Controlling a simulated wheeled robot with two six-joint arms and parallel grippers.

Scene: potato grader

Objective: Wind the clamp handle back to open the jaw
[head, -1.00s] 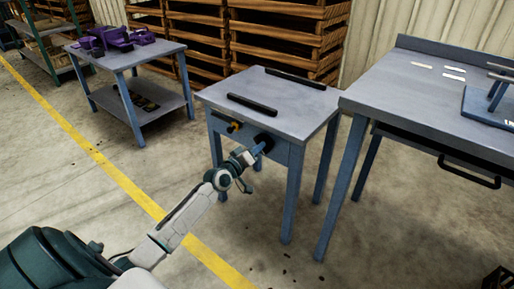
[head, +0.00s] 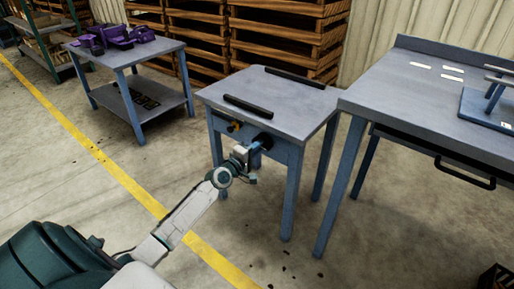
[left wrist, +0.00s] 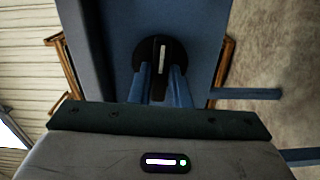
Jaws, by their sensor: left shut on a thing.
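The clamp is on a small blue-grey bench (head: 300,105). Two dark jaw bars lie on its top, a front bar (head: 248,106) near the front edge and a back bar (head: 294,77) at the far edge, with a wide gap between. The clamp handle, a round black knob with a pale stripe, is on the bench's front face and shows in the left wrist view (left wrist: 162,50). My left gripper (head: 259,146) is shut on this handle; its blue fingers (left wrist: 161,84) cover the handle's lower part. My right gripper is not in view.
A yellow-and-black fitting (head: 234,126) is on the same front face, left of the handle. A larger workbench (head: 400,100) stands close on the right. A table with purple parts (head: 122,38) stands at the back left.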

